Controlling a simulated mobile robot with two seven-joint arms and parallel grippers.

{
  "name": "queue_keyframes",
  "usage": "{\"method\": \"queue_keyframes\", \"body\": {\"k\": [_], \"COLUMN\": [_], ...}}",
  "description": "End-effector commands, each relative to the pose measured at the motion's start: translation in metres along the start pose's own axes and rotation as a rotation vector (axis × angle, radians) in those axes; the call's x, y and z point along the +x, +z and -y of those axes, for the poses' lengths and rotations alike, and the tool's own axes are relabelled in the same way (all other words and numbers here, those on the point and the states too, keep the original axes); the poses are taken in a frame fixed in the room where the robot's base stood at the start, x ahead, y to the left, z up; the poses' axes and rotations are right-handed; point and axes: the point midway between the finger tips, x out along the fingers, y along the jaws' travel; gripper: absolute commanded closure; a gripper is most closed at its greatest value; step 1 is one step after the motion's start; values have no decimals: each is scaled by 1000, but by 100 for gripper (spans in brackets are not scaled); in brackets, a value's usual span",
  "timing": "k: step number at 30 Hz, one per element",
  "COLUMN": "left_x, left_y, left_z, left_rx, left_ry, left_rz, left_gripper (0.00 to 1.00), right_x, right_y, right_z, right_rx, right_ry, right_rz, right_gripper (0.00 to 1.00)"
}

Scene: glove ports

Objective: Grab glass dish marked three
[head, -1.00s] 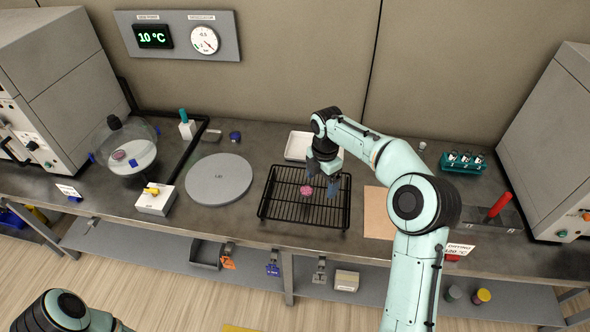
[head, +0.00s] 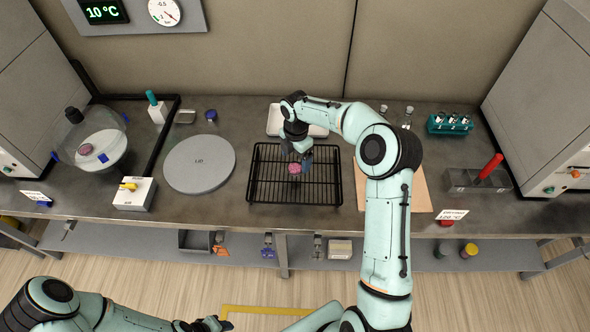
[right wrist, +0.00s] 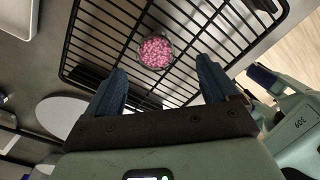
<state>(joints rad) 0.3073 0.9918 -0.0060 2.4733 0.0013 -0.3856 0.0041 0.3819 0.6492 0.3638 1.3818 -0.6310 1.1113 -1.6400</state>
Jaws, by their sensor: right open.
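A small round glass dish with pink grains (head: 294,168) sits on the black wire rack (head: 262,190). The dish also shows in the right wrist view (right wrist: 155,52), just beyond my fingertips. No number can be read on it. My right gripper (head: 297,158) is open above the rack, its blue fingers (right wrist: 162,66) spread wide with nothing between them; the dish is ahead of the gap. Another dish with pink contents (head: 86,149) sits inside the glass desiccator (head: 104,140) at left. My left gripper (head: 205,324) is low at the bottom edge, away from the bench.
A grey round lid (head: 199,164) lies left of the rack, a white tray (head: 275,118) behind it and a tan board (head: 418,190) to its right. A teal tube rack (head: 450,124) stands at back right.

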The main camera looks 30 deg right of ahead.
Motion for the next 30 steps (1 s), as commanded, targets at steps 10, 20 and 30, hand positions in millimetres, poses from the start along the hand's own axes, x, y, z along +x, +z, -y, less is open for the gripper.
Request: {"method": "queue_keyframes", "body": {"k": [10, 20, 30], "left_x": [-4, -4, -4], "left_y": [-5, -5, -5], "left_z": [-3, -3, -3], "left_rx": [2, 2, 2], "left_ry": [2, 2, 2], "left_rz": [-6, -6, -6], "left_gripper": [57, 57, 57], "right_x": [45, 48, 47], "right_y": [2, 2, 2], "right_z": [-6, -5, -6], "right_rx": [0, 1, 1], "right_ry": [0, 0, 1], "right_rz": [-1, 0, 0], "right_gripper": [13, 33, 74]}}
